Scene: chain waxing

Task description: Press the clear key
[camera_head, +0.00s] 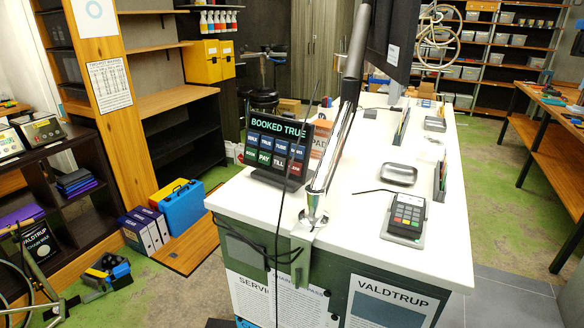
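A dark card terminal (407,213) lies on a grey stand near the front right of the white counter. Its keypad (407,216) has several small keys, some coloured red, yellow and green. The key labels are too small to read, so I cannot tell which one says clear. A black touch screen (277,147) reading "BOOKED TRUE" stands at the counter's left edge, with rows of blue, green and red tiles. Neither of my grippers is in view.
A metal clamp arm (326,165) rises from the counter's front left edge, with cables hanging beside it. The white counter (350,225) is bare left of the terminal. A grey dish (398,174) and an upright holder (440,180) stand behind the terminal.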

